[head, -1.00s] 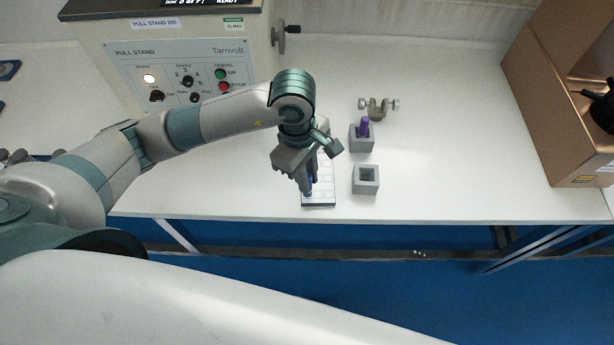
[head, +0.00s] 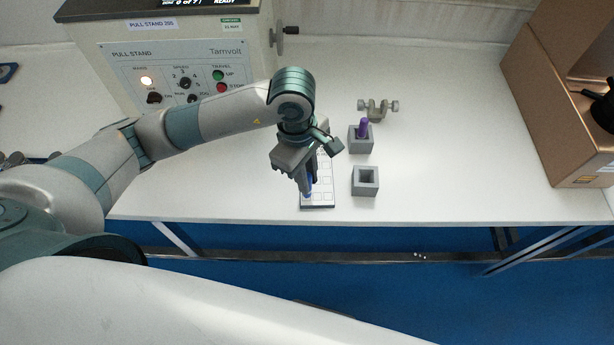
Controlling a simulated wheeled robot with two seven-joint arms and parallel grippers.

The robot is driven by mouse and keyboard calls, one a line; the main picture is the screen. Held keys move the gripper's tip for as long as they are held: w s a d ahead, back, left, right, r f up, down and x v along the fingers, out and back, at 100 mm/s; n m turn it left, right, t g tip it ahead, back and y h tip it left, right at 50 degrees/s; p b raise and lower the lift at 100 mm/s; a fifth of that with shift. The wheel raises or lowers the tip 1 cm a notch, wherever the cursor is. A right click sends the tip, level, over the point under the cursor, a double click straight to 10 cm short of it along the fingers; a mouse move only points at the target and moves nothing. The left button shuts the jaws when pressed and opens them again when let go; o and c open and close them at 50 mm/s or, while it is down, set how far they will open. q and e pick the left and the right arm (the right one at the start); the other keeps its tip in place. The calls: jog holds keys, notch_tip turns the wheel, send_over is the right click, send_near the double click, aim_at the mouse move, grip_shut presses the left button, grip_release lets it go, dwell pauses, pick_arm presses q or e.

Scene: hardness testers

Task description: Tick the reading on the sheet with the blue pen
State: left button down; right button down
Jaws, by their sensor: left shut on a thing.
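My left gripper (head: 307,183) is shut on the blue pen (head: 309,189) and holds it point down over the sheet. The sheet (head: 325,196) is white with rows of small boxes and lies near the table's front edge. The gripper and wrist hide its left and upper parts. The pen's lower end is at the lower left part of the sheet; I cannot tell whether the tip touches it. My right gripper is not in view.
A grey holder (head: 365,181) with an empty square hole stands right of the sheet. Behind it, another grey holder (head: 361,146) bears a purple pen (head: 363,127). A metal clamp (head: 378,109) lies farther back. The pull stand (head: 180,65) is at back left, a brown cabinet (head: 560,100) at right.

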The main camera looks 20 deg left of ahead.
pick_arm(q)
jog(key=shift+f+b, duration=0.1)
jog(key=shift+b, duration=0.35)
jog(key=shift+a, duration=0.15)
dwell(0.3)
jog(key=shift+f+b, duration=0.25)
jog(key=shift+b, duration=0.2)
jog(key=shift+a, duration=0.1)
jog(key=shift+a+f+b, duration=0.1)
jog(key=shift+b, duration=0.2)
jog(key=shift+w, duration=0.1)
jog(key=shift+r, duration=0.2)
jog(key=shift+w+d+r+p, duration=0.1)
jog(key=shift+d+r+p, duration=0.15)
jog(key=shift+r, duration=0.75)
jog(key=shift+d+r+p, duration=0.2)
jog(key=shift+r+p, duration=0.2)
jog(key=shift+r, duration=0.6)
jog(key=shift+w+d+r+p, duration=0.1)
jog(key=shift+d+r+p, duration=0.15)
jog(key=shift+r, duration=0.75)
